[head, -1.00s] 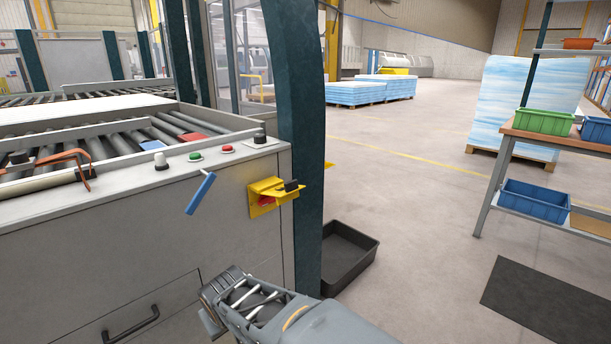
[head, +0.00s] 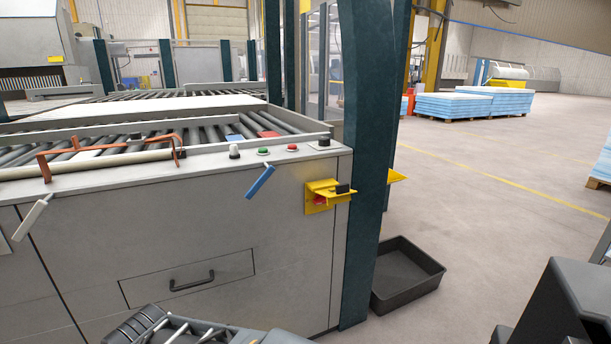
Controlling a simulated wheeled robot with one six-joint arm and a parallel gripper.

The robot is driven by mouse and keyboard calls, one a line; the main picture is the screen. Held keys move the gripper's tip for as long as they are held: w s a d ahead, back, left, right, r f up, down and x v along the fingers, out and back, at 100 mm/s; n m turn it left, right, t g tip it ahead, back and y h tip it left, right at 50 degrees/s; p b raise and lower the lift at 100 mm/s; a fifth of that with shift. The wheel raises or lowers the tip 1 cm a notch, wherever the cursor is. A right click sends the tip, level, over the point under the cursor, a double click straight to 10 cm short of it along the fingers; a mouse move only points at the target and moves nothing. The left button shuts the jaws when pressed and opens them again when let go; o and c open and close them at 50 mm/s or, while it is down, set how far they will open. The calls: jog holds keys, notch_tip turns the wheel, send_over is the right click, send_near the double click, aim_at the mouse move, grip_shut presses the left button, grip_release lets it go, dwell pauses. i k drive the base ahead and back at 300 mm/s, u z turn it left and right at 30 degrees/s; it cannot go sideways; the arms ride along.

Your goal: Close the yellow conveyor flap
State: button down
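The yellow conveyor flap (head: 334,191) is on the front face of the grey machine (head: 110,237), near its right corner by the dark green post. It stands out from its yellow back plate, with a small black handle on its outer edge. Something red shows beneath it. A grey part of my arm shows at the bottom edge, left of and below the flap and apart from it. My gripper's fingertips are not clearly visible.
A blue lever (head: 260,182) and a white lever (head: 30,219) stick out from the machine front. Green (head: 264,152) and red (head: 292,148) buttons sit on top. A black bin (head: 407,275) stands on the floor beside the post (head: 369,150). Open floor lies to the right.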

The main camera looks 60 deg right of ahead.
aim_at(341, 193)
jog(key=u, duration=0.15)
jog(key=k, duration=0.75)
jog(key=z, duration=1.25)
jog(key=i, duration=0.5)
jog(key=u, duration=0.05)
